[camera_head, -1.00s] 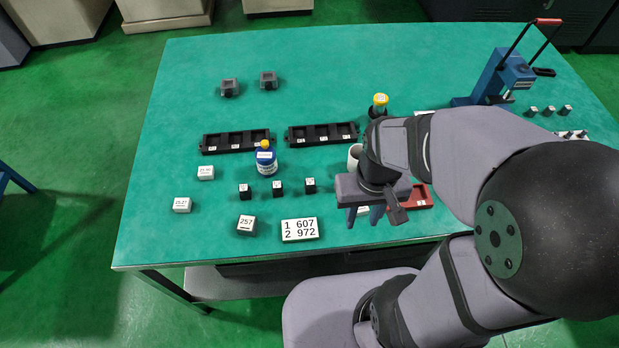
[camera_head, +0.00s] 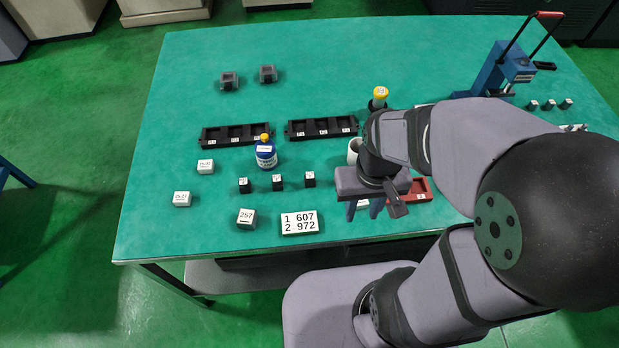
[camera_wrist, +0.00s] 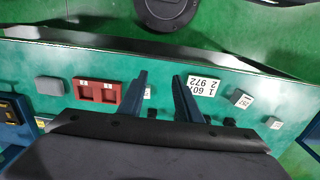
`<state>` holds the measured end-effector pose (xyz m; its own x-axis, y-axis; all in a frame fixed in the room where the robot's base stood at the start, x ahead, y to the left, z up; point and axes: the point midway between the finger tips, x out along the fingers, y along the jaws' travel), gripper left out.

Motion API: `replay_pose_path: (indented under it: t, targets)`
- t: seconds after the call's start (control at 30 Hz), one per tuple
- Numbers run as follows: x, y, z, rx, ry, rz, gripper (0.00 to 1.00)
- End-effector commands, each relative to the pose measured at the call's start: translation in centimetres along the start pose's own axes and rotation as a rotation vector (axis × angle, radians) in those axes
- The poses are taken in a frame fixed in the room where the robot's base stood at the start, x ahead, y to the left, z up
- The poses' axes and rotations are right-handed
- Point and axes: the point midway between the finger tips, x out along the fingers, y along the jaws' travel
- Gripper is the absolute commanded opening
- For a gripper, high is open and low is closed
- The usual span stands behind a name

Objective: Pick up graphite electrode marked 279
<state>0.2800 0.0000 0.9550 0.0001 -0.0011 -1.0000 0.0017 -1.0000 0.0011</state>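Three small black blocks with white labels stand in a row left of my gripper in the head view: a left block (camera_head: 243,185), a middle block (camera_head: 278,182) and a right block (camera_head: 310,179). They look like graphite electrodes, but their numbers are too small to read, so I cannot tell which is 279. My gripper (camera_head: 365,211) points down over the front of the table, right of the row. In the wrist view my gripper (camera_wrist: 158,96) has its two blue fingers apart, with nothing held between them. A small white label (camera_wrist: 147,92) shows beyond them.
A number card (camera_head: 300,223) and a grey block marked 257 (camera_head: 246,218) lie at the front. A blue bottle (camera_head: 266,154), a left black tray (camera_head: 235,144) and a right black tray (camera_head: 321,135) stand behind the row. A red tray (camera_head: 423,190) lies right of my gripper.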

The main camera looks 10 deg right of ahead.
Motion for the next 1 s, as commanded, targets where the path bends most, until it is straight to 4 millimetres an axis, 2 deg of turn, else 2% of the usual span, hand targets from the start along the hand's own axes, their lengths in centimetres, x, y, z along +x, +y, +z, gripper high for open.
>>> replay_pose_path:
  t: [0.2, 0.23, 0.3, 0.67, 0.77, 0.9, 1.0]
  targets:
    - [0.0, 0.0, 0.0, 0.0, 0.0, 0.0, 0.31]
    - [0.0, 0.0, 0.0, 0.0, 0.0, 0.0, 0.34]
    - [0.0, 0.0, 0.0, 0.0, 0.0, 0.0, 0.48]
    - [0.4, -0.3, 0.0, -0.014, -0.002, 0.0, 0.48]
    - [1.9, -0.9, 0.7, -0.044, -0.039, 0.001, 0.48]
    - [4.9, -1.9, 2.1, -0.096, -0.135, 0.006, 0.48]
    - [6.9, -3.0, 0.9, -0.142, -0.176, 0.012, 0.48]
